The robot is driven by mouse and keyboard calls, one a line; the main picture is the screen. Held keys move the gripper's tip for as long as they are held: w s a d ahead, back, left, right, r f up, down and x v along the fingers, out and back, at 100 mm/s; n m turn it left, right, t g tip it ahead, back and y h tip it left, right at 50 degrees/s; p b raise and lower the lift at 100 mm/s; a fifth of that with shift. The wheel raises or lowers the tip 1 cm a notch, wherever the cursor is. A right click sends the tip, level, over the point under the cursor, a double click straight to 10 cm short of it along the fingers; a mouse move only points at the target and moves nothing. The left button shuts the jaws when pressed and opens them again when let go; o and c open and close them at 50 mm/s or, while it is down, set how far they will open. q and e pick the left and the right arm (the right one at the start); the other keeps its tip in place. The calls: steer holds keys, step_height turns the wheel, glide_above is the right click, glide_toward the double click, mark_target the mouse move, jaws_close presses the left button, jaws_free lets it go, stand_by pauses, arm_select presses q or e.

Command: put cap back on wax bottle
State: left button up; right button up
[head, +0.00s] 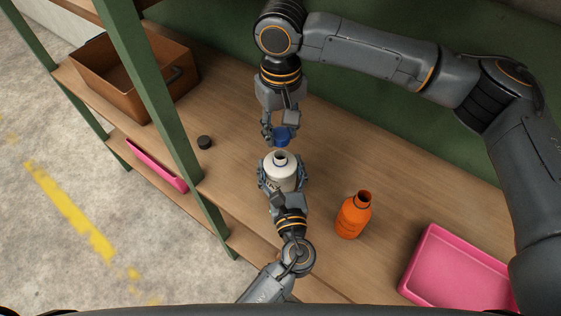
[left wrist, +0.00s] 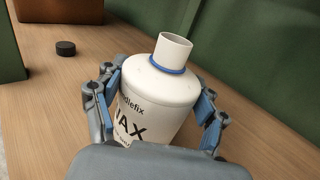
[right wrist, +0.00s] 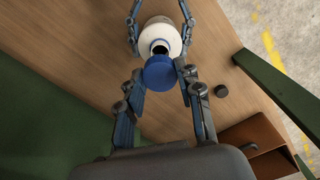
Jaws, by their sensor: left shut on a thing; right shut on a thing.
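The white wax bottle (head: 281,172) stands on the wooden shelf with its neck open and a blue ring around the neck's base. Its label shows in the left wrist view (left wrist: 150,108). My left gripper (head: 283,180) is shut on the bottle's body, one finger on each side. The blue cap (head: 282,134) is in my right gripper (head: 280,128), which is shut on it. In the right wrist view the cap (right wrist: 159,73) is between the fingertips, and the open bottle neck shows just beyond it. The cap is apart from the neck.
An orange bottle (head: 354,214) without a cap stands to the right. A pink tray (head: 428,262) lies at the front right. A black cap (head: 204,142) lies to the left, near a green post (head: 160,95). A brown box (head: 97,75) is at the far left.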

mark_target(280, 160)
steer(key=shift+f, duration=2)
steer(key=shift+f, duration=0.9)
steer(key=shift+f, duration=0.5)
